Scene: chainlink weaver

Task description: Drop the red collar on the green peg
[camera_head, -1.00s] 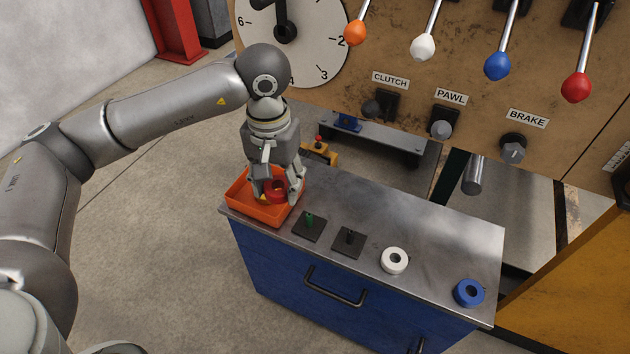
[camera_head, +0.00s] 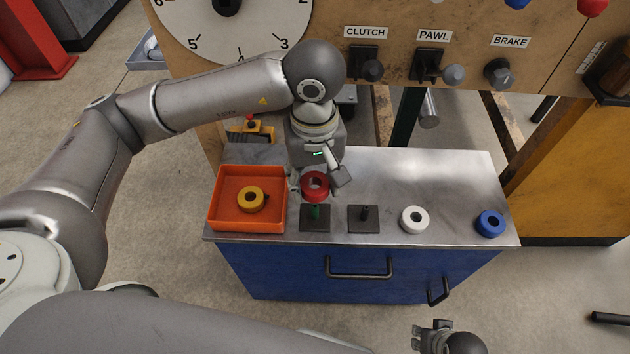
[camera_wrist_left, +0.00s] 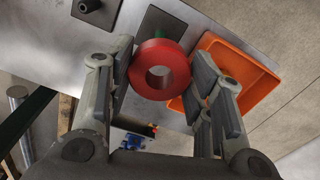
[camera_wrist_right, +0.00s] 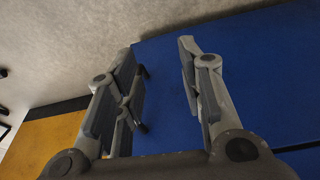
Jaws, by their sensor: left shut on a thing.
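My left gripper (camera_head: 318,182) is shut on the red collar (camera_head: 315,196), a thick ring, holding it by its sides. In the left wrist view the red collar (camera_wrist_left: 140,76) sits between the fingertips. The green peg (camera_head: 314,212) stands upright on a dark square plate, just in front of the collar in the head view. In the left wrist view the green peg (camera_wrist_left: 160,34) shows just past the collar's edge. The collar is beside the peg in both views, not around it. My right gripper (camera_wrist_right: 157,60) is open and empty near the blue cabinet front.
An orange tray (camera_head: 222,202) holding a yellow collar (camera_head: 251,209) is left of the green peg. A dark peg (camera_head: 365,212) on its plate, a white collar (camera_head: 404,219) and a blue collar (camera_head: 481,224) are to the right on the metal top (camera_head: 455,180).

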